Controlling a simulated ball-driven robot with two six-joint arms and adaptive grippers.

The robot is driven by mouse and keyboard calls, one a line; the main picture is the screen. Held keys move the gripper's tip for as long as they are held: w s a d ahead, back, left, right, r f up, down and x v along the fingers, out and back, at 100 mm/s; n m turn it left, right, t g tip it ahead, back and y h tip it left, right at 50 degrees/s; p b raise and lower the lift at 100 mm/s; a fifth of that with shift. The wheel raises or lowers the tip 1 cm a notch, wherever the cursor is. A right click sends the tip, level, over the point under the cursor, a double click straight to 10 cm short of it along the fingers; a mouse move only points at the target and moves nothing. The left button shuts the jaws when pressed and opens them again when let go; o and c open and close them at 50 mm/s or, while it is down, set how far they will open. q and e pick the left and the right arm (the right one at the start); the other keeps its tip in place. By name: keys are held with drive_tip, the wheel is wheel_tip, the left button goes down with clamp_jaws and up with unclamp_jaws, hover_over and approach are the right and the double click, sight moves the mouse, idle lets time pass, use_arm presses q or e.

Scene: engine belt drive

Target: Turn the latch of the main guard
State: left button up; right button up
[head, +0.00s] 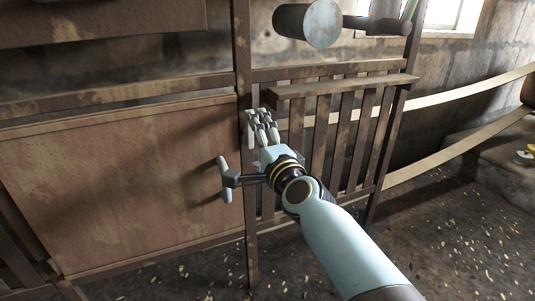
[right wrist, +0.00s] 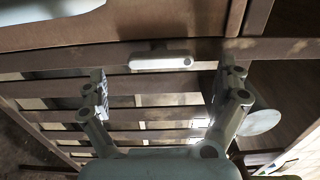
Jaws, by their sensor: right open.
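The latch (right wrist: 160,63) is a pale, short bar with a dark round spot near its right end. In the right wrist view it lies lengthwise along a brown frame post (right wrist: 100,58). My right gripper (right wrist: 166,95) is open, its fingers apart at either side below the latch, with nothing held between them. In the head view my right gripper (head: 265,124) is in front of the post and slats. A pale upright piece just left of the fingers looks like the latch, but it is partly confused with them. My left gripper is out of view.
A large rusty panel (head: 120,190) fills the left of the head view. A slatted section (head: 345,130) with a ledge (head: 340,86) stands right of the post. A pale cylinder (head: 308,24) is above. Long belts (head: 470,142) run right. The littered floor (head: 450,230) is open.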

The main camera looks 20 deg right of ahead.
drive_tip(key=s, duration=0.9)
drive_tip(key=shift+s+d, duration=0.1)
